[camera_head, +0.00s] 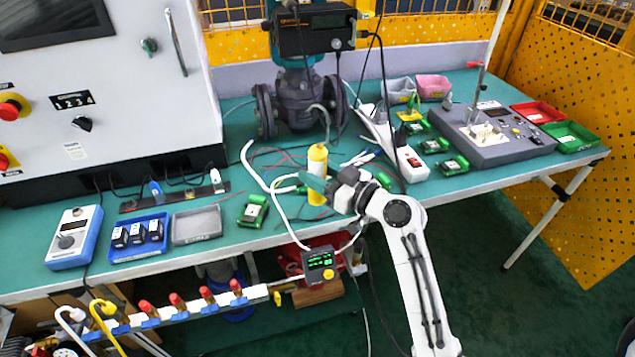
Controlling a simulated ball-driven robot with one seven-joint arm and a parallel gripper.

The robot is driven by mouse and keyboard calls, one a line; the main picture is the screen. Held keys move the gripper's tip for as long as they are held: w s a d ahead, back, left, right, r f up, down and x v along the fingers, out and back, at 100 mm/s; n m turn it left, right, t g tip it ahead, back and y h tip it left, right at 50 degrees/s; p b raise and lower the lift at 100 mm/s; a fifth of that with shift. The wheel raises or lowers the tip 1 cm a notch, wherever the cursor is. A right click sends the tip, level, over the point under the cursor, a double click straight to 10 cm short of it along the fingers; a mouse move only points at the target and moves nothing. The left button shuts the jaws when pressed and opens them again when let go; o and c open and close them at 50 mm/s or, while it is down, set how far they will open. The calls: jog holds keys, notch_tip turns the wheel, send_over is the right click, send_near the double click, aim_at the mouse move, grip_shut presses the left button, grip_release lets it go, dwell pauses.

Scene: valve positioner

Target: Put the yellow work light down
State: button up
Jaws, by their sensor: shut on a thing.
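The yellow work light (317,160) is an upright yellow cylinder near the front edge of the teal bench. My gripper (312,182) reaches in from the right and is shut on the work light around its middle. The teal fingers cover part of the light. Its lower end shows below the fingers, close to the bench top. I cannot tell whether its base touches the bench.
A dark valve (301,95) with a positioner (316,28) stands behind. A white power strip (408,164) and green modules (453,166) lie to the right. White cables loop around my gripper. A grey tray (196,236) and a green module (253,211) lie left.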

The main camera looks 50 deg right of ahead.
jog(key=shift+f, duration=1.55)
jog(key=shift+f+b, duration=0.2)
jog(key=shift+b, duration=0.25)
jog(key=o, duration=1.2)
jog(key=shift+r, duration=0.1)
jog(key=shift+r+p, duration=0.1)
jog(key=shift+p, duration=0.2)
jog(key=s+b, duration=0.2)
jog(key=s, duration=1)
jog(key=shift+d, duration=0.2)
